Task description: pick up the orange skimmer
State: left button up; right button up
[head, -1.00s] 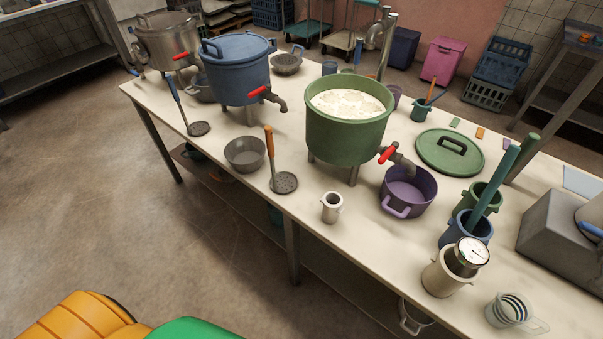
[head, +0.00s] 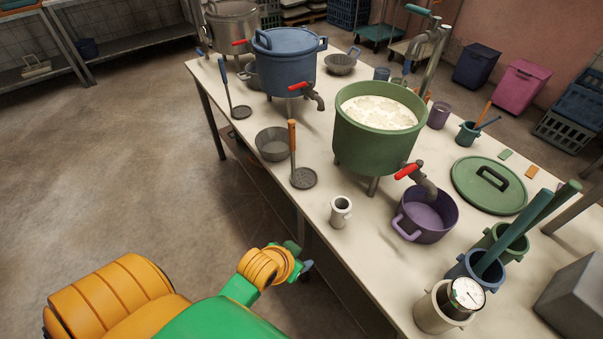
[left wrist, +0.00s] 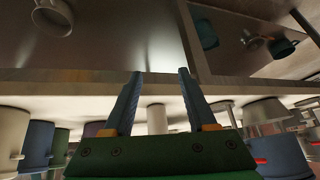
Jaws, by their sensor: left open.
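The orange skimmer (head: 292,137) stands upright on the near long edge of the table, its grey perforated disc (head: 304,179) flat on the top and its orange-topped handle pointing up. My left gripper (head: 306,266) is off the table's near side, in front of the skimmer and apart from it. In the left wrist view my left gripper (left wrist: 160,75) has its two blue fingers apart with nothing held. I cannot pick out the skimmer in that view. My right gripper is not in view.
A grey bowl (head: 273,144) is left of the skimmer. A green pot (head: 365,147) with a red-handled tap stands behind it, a white cup (head: 340,211) to its front right. A blue-handled skimmer (head: 225,84) stands farther left. The table edge (head: 268,182) lies between gripper and skimmer.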

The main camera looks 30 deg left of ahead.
aim_at(291, 128)
pick_arm(q)
jog(key=w+a+r+n+t+y, duration=0.2)
jog(key=w+a+r+t, duration=0.1)
jog(key=w+a+r, duration=0.1)
jog(key=w+a+r+n+t+y, duration=0.1)
jog(key=w+a+r+t+y, duration=0.1)
jog(key=w+r, duration=0.5)
jog(key=w+a+r+n+t+y+b, duration=0.1)
jog(key=w+a+r+n+t+y, duration=0.1)
jog(key=w+a+r+t, duration=0.3)
jog(key=shift+w+a+r+n+y, duration=0.15)
jog(key=shift+a+r, duration=0.2)
jog(key=shift+r, duration=0.35)
jog(key=shift+w+a+r+n+y, duration=0.1)
jog(key=shift+a+r, duration=0.25)
jog(key=shift+r, duration=0.3)
jog(key=shift+w+a+r+n+y, duration=0.15)
jog(key=shift+a+r, duration=0.2)
jog(key=shift+r, duration=0.35)
jog(key=shift+w+a, duration=0.15)
jog(key=shift+w, duration=0.15)
jog(key=b+x, duration=0.4)
jog(key=x, duration=0.1)
jog(key=shift+w+a, duration=0.1)
jog(key=shift+w, duration=0.05)
jog(key=shift+c, duration=0.4)
jog(key=shift+r, duration=0.1)
grip_shut()
